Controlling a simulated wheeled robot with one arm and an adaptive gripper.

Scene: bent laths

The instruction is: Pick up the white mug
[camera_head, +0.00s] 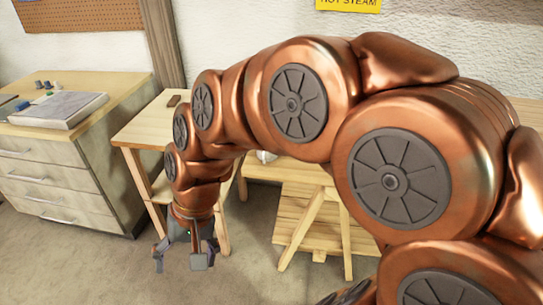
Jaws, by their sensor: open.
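My gripper (180,262) hangs at the end of my copper-coloured arm, pointing down over the floor at the lower left of centre. Its two grey fingers are apart and nothing shows between them. A small white thing (265,156) peeks out beneath my arm on the wooden workbench at the centre. It may be the white mug, but my arm hides most of it and I cannot tell. It is to the right of my gripper and apart from it.
A small wooden table (143,130) stands behind my gripper, with a small brown block (174,101) on it. A drawer cabinet (50,175) at left bears a grey slab (60,109). The workbench (300,172) has slanted legs. Open floor (110,270) lies at lower left.

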